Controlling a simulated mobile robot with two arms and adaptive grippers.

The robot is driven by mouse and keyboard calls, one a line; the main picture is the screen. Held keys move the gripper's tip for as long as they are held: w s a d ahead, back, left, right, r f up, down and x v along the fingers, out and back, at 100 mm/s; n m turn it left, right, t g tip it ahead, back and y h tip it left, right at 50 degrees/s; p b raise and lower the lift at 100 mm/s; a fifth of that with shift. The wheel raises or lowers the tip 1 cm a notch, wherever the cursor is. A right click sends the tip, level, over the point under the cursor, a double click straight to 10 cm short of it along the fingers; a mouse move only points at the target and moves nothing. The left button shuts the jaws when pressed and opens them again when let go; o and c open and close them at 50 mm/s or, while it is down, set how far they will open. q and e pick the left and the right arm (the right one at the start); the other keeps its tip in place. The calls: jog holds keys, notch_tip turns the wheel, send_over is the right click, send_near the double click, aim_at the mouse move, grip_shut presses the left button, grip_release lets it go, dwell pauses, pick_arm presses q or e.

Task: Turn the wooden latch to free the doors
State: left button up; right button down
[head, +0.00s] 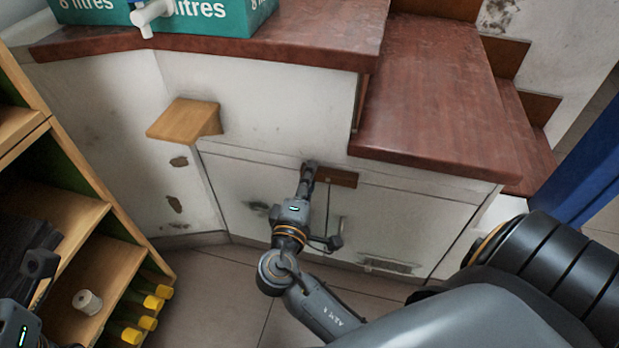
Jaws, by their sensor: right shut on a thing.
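The wooden latch (340,178) is a short dark brown bar near the top of the white cupboard doors. It lies about level, across the seam between the left door (248,182) and the right door (420,218). Both doors look closed. My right gripper (309,172) is shut on the latch at its left end, and its fingers hide that end. My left gripper (38,266) shows only partly at the lower left edge, in front of the shelf, away from the latch; its jaw opening cannot be made out.
A brown wooden top (290,50) overhangs the doors, with a green box (205,18) on it. A small wooden block (185,119) juts from the wall at left. A wooden shelf (110,195) with yellow-capped bottles (148,302) stands at left. Brown stairs rise at right. Tiled floor (205,285) is clear.

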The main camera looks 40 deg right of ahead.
jog(key=c, duration=1.1)
grip_release()
jog(key=shift+a, duration=0.1)
jog(key=v, duration=1.2)
